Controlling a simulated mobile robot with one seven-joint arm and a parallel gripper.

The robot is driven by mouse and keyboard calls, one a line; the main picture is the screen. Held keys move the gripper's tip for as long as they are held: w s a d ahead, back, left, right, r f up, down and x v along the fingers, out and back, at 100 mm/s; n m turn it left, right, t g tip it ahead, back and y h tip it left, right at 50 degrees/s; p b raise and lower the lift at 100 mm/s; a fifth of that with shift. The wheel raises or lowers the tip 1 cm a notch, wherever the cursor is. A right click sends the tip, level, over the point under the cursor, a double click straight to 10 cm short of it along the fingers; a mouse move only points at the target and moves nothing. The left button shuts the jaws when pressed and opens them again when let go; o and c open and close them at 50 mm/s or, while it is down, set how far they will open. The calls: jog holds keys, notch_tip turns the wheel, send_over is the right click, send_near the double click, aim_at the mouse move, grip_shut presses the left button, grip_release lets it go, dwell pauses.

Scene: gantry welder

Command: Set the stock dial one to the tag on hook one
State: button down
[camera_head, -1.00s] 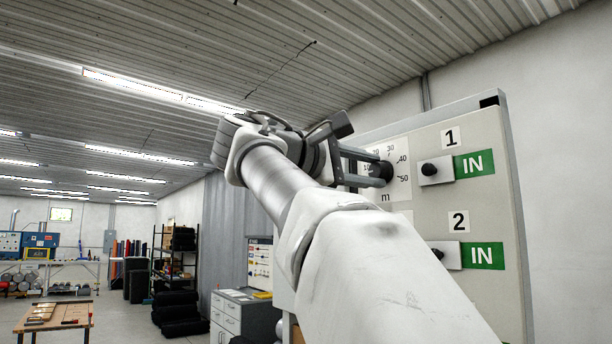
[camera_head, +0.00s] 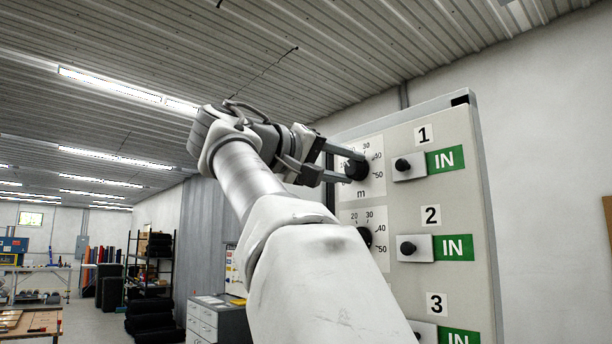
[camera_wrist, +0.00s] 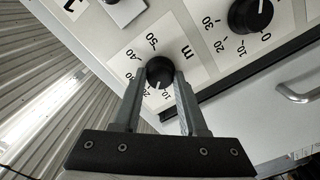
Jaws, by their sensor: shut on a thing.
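Stock dial one, a black round knob (camera_head: 356,168) on a white scale plate marked in m, is in the top row of the grey panel (camera_head: 455,200). It also shows in the wrist view (camera_wrist: 160,72). My gripper (camera_head: 350,174) is shut on this knob, with a finger on each side in the wrist view (camera_wrist: 160,76). A small white mark on the knob points to the low end of the scale, near 10; the exact reading is unclear. I see no hook or tag in either view.
Right of dial one is a black knob (camera_head: 402,164) on a white slide with a green IN label. Dial two (camera_head: 364,237) sits close below and also shows in the wrist view (camera_wrist: 250,14). A grey drawer cabinet (camera_head: 216,320) stands at lower left.

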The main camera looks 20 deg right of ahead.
jog(key=shift+m, duration=1.3)
jog(key=shift+b, duration=0.3)
jog(key=shift+c, duration=2.2)
grip_release()
jog(key=v, duration=1.7)
jog(key=shift+a, duration=0.2)
